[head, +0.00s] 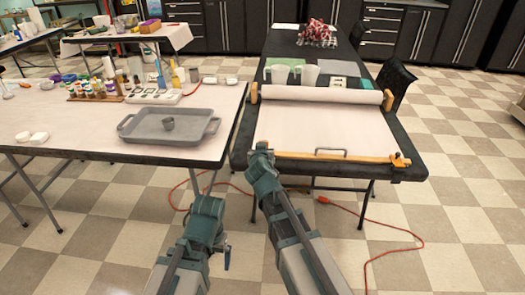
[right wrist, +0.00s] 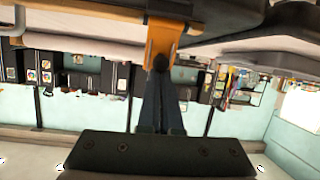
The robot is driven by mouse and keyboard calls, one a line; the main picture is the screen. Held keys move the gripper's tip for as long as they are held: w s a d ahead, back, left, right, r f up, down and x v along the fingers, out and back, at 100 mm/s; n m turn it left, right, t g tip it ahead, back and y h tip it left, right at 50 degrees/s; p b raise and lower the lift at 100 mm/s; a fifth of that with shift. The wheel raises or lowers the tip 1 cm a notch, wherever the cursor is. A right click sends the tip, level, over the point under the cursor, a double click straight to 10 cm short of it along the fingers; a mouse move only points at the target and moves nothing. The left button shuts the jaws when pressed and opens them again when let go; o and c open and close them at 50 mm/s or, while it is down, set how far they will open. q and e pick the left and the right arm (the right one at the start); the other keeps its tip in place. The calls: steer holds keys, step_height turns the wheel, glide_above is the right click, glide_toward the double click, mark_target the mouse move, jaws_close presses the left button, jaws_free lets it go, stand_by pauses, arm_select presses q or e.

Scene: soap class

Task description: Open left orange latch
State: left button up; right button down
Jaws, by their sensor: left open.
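The orange bar (head: 345,157) runs along the front of the paper board on the black table. Its right end carries an orange latch with a dark bracket (head: 399,162). The left latch is hidden behind my right gripper (head: 261,151) in the head view. In the right wrist view an orange latch piece (right wrist: 165,38) with a dark knob (right wrist: 161,63) hangs at the tips of my right gripper (right wrist: 160,75). Its fingers look close together; I cannot tell whether they grip the knob. My left gripper (head: 226,258) is open and empty, low in front of the tables.
A paper roll (head: 320,94) lies across the back of the board. The white table (head: 70,130) at left holds a grey tray (head: 140,132) with a small cup. A red cable (head: 395,250) lies on the checkered floor.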

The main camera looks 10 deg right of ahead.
arm_select(q)
steer(key=shift+f, duration=0.25)
arm_select(e)
steer(key=shift+s+a+f, duration=0.1)
steer(key=shift+s+f, duration=0.05)
steer(key=shift+s, duration=0.1)
arm_select(q)
steer(key=shift+r+p, duration=0.75)
steer(key=shift+r, duration=0.05)
arm_select(e)
steer(key=shift+r, duration=0.85)
